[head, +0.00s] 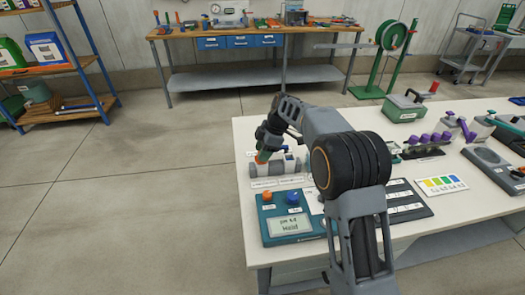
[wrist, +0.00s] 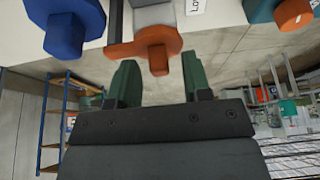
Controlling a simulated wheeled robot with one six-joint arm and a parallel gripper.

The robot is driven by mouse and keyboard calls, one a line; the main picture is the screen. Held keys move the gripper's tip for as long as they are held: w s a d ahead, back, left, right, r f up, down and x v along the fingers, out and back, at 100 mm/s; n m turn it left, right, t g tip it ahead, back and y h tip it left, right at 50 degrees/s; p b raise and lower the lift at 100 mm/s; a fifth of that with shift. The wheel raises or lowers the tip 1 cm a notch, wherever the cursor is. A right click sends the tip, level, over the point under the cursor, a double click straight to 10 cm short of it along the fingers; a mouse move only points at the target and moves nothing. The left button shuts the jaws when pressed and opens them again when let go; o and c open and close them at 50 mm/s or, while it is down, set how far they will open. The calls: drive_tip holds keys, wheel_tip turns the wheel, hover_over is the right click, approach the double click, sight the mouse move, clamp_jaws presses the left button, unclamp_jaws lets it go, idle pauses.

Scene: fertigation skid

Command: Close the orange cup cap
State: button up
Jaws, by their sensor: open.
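The orange cup cap (wrist: 145,45) shows in the wrist view as a flat orange lid with a round stub, beside a pale grey cup body (wrist: 153,14). My gripper (wrist: 160,75) has two dark green fingers that are open, one on each side of the stub; whether they touch it I cannot tell. In the head view my gripper (head: 263,156) is at the left part of the grey cup holder (head: 275,168) on the white table. There the orange cap is mostly hidden by the fingers.
A blue cap (wrist: 68,28) is left of the orange one in the wrist view. A teal pH meter (head: 292,224) with an orange knob (head: 267,196) and a blue knob (head: 293,198) lies in front of the holder. Purple-topped bottles (head: 427,139) stand further right. Floor left of the table is clear.

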drive_tip(key=p+v, duration=0.1)
drive_tip(key=v, duration=1.3)
drive_tip(key=shift+p, duration=0.3)
drive_tip(key=shift+d+f, duration=0.1)
drive_tip(key=s+d+f+m+t+h+p, duration=0.15)
drive_tip(key=s+d+f+m, duration=0.35)
drive_tip(key=m, duration=0.7)
drive_tip(key=s+d+r+m+t+h+p, duration=0.1)
drive_tip(key=s+d+m, duration=0.2)
drive_tip(key=s, duration=0.4)
drive_tip(key=s+d+r+m+t+p, duration=0.1)
drive_tip(key=s+d+r+m+p, duration=0.1)
drive_tip(key=s, duration=0.6)
drive_tip(key=s+d+r+m+t+h+p, duration=0.1)
drive_tip(key=s+d+r+m+p, duration=0.1)
drive_tip(key=s, duration=0.5)
drive_tip(key=shift+s+d+m+h, duration=0.3)
drive_tip(key=shift+d+m+h, duration=0.05)
drive_tip(key=shift+d+m, duration=0.5)
